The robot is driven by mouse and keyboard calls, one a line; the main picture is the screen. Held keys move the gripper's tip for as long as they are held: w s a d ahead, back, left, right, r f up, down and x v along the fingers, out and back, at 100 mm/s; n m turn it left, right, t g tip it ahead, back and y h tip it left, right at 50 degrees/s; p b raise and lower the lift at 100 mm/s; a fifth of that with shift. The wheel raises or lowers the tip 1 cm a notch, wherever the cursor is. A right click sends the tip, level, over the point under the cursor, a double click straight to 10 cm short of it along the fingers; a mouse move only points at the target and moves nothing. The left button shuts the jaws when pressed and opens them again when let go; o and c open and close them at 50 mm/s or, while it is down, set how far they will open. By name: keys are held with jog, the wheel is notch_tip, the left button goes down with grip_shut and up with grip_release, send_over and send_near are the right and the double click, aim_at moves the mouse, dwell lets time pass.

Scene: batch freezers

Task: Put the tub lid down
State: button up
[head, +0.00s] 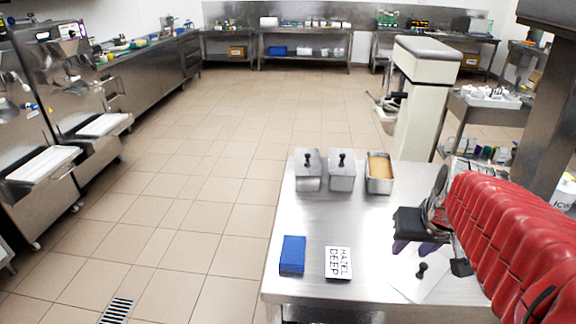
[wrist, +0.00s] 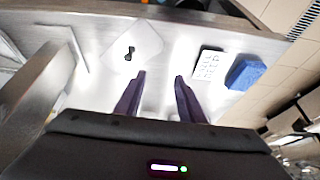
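The tub lid (head: 405,286) is a thin pale metal plate with a black knob, lying on the steel table near its front right. In the wrist view the lid (wrist: 145,38) lies beyond my fingertips, left of centre, with nothing gripping its knob. My gripper (head: 414,247) is just behind the lid in the head view. In the wrist view my gripper (wrist: 160,75) has its two purple fingers apart, with nothing between them. At the table's back stand two lidded steel tubs (head: 308,178) (head: 342,178) and one open tub (head: 379,185) with tan contents.
A blue cloth or sponge (head: 292,254) and a white card reading "HAZEL DEEP" (head: 339,262) lie left of the lid on the steel table (head: 335,218). The table's middle is clear. A pale column-shaped machine (head: 425,100) stands behind the table.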

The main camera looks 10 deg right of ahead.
jog(key=s+a+n, duration=0.2)
jog(key=s+a, duration=0.1)
jog(key=a, duration=0.6)
jog(key=s+a+r+n+t+y, duration=0.1)
jog(key=s+a, duration=0.2)
jog(key=a, duration=0.5)
jog(key=shift+a+n+y, duration=0.3)
jog(key=shift+a+n, duration=0.1)
jog(key=shift+c, duration=0.6)
jog(key=shift+s, duration=0.1)
